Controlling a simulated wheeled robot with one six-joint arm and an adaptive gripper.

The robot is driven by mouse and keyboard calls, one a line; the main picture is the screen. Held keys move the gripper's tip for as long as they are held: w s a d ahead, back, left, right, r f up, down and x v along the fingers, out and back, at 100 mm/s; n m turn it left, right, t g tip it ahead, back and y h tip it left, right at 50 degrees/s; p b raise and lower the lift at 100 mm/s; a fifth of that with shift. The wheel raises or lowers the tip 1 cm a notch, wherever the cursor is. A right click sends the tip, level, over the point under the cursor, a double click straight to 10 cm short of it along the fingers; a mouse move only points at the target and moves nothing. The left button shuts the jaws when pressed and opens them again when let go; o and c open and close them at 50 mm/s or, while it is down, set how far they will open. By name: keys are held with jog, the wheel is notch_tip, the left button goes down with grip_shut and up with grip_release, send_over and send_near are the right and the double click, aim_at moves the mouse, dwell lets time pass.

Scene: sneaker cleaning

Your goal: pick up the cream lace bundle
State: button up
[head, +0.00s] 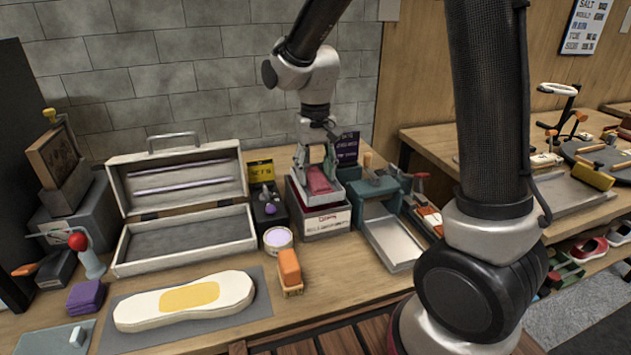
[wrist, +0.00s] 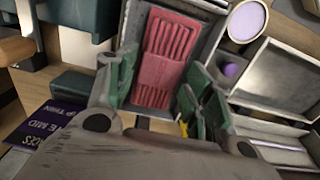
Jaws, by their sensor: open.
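A red lace bundle (head: 318,181) with a paler red band lies in the open top of a pale-rimmed box (head: 325,221) at the middle of the bench. In the wrist view the red bundle (wrist: 154,70) lies lengthwise between the green fingers. My gripper (head: 316,160) points down over this box; in the wrist view its fingers (wrist: 160,77) are apart, with nothing clearly held. Whether the fingers touch the bundle or the box, I cannot tell. I see no cream lace bundle in either view.
An open grey case (head: 185,244) stands left of the box. A round tub (head: 278,239) and an orange-topped brush (head: 289,268) stand in front. A teal dispenser with a metal tray (head: 395,243) is close on the right. A sole-shaped form (head: 150,309) lies front left.

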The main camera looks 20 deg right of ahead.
jog(key=shift+f, duration=0.65)
jog(key=c, duration=0.7)
jog(key=shift+o, duration=0.2)
jog(key=shift+r, duration=0.1)
